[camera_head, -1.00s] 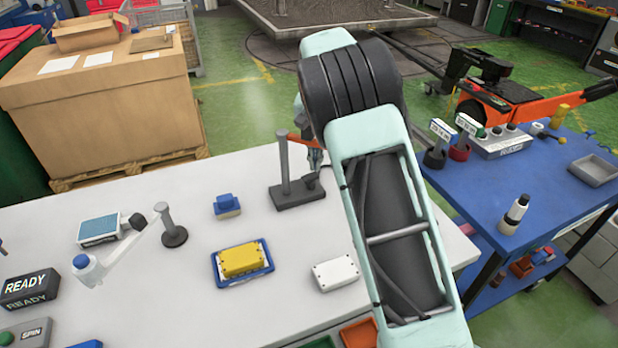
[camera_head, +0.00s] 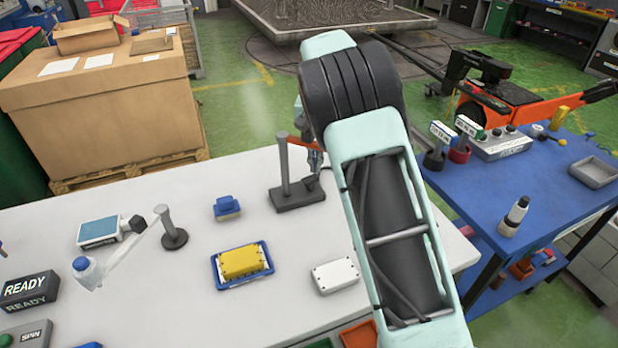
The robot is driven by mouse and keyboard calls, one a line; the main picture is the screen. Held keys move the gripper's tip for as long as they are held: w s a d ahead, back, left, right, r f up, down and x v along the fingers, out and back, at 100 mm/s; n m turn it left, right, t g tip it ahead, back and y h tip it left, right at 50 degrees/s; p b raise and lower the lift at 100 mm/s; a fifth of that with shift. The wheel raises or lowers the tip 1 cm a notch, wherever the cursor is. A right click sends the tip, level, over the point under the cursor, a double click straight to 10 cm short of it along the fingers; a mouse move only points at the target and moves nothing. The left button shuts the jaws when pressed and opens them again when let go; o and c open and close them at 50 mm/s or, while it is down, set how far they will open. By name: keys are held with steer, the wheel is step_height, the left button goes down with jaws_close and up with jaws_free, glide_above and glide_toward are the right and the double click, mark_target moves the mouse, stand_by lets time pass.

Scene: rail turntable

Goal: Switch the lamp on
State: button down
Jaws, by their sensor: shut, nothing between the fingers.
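My gripper (camera_head: 315,165) is shut and empty, just right of the post and close above the stand's right end. My arm hides part of it, and I cannot tell whether it touches the stand. A black box reading READY (camera_head: 30,290) is at the table's left edge. A box marked SPIN (camera_head: 25,333) with a green top part is in front of it.
On the white table (camera_head: 180,290) are a yellow block in a blue tray (camera_head: 226,285), a white box (camera_head: 335,276), a blue-topped block (camera_head: 227,207) and a grey post (camera_head: 170,228). A blue table (camera_head: 535,195) with tools stands right. A big carton (camera_head: 105,110) stands behind left.

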mark_target(315, 176)
steer(key=shift+f+b, duration=0.4)
steer(key=shift+f, duration=0.4)
stand_by(0.5)
step_height(315, 176, up, 7)
steer(key=p, duration=0.6)
stand_by(0.6)
